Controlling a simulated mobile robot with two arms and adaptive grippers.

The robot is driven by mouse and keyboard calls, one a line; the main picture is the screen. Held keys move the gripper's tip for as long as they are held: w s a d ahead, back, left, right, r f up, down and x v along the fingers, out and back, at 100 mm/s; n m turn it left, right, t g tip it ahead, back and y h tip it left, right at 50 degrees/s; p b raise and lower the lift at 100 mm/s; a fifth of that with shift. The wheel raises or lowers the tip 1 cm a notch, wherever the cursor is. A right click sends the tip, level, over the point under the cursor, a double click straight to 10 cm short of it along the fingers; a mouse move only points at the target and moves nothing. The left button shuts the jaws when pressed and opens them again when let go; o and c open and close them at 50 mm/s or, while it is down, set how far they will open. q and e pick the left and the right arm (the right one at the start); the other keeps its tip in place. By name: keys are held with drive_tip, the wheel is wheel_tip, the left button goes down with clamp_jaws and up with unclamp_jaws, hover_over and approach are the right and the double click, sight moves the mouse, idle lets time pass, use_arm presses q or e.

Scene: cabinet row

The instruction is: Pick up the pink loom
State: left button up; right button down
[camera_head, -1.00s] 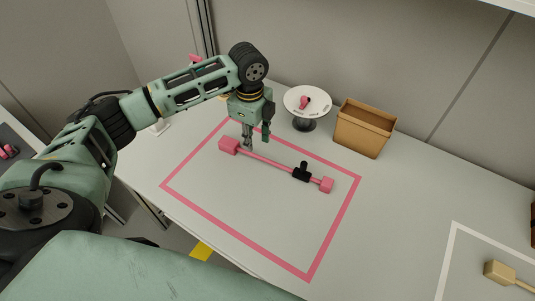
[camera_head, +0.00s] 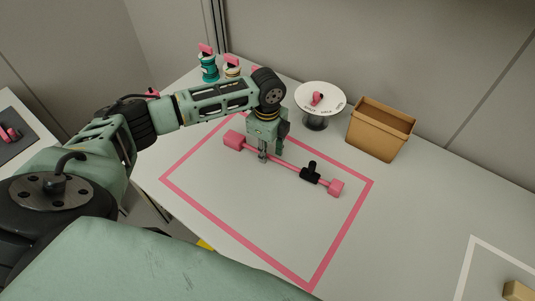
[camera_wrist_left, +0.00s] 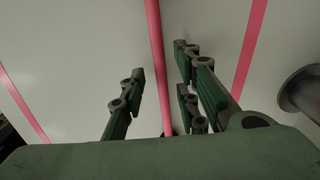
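The pink loom (camera_head: 296,171) is a thin pink bar with a pink block at each end and a black clip (camera_head: 311,174) near its right end. It lies inside a pink outlined rectangle on the white table. My left gripper (camera_head: 265,157) points down at the bar, nearer the loom's left block. In the left wrist view the pink bar (camera_wrist_left: 156,60) runs between the open fingers (camera_wrist_left: 158,92), with space on both sides. Whether the fingertips are level with the bar is hard to tell. My right gripper is not in view.
A round white stand (camera_head: 320,97) with a small pink item is behind the loom. A tan bin (camera_head: 380,130) is right of it. Teal and cream spools (camera_head: 208,68) stand at the back left. A white outline with a tan block (camera_head: 518,291) is at the lower right.

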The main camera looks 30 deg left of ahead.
use_arm(q)
drive_tip(key=shift+f, duration=0.65)
drive_tip(key=shift+c, duration=0.5)
clamp_jaws()
